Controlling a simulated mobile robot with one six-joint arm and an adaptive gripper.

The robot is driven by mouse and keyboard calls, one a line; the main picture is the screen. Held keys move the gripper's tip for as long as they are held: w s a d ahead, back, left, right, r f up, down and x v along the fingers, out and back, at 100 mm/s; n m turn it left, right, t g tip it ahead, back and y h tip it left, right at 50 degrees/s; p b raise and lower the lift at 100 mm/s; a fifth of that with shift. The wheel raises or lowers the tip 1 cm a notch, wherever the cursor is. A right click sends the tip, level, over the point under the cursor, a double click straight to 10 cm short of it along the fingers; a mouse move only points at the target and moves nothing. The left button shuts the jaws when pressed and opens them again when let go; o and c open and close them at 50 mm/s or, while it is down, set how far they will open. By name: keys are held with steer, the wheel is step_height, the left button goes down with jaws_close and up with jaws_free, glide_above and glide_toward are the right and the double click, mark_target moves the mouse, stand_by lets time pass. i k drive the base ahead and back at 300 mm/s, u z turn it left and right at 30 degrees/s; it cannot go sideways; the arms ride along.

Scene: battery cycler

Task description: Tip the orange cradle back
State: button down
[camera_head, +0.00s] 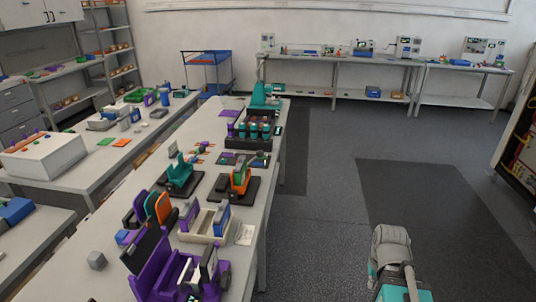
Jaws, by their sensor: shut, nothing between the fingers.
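The orange cradle (240,182) stands on a black base plate (223,197) near the right edge of the long white bench. A teal part and a grey part show at its upper end; its exact tilt is too small to tell. My arm (390,250), grey with teal parts, shows at the lower right over the floor, well apart from the bench and the cradle. I cannot make out my gripper's fingers in this view.
A teal fixture (180,172) on a black base stands left of the cradle. A beige tray (197,231) and purple holders (152,268) stand nearer. A black rack with several cylinders (249,143) stands behind. The floor (320,215) right of the bench is clear.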

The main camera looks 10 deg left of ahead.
mark_target(260, 153)
steer(key=u, duration=0.25)
steer(key=i, duration=0.95)
steer(key=u, duration=0.3)
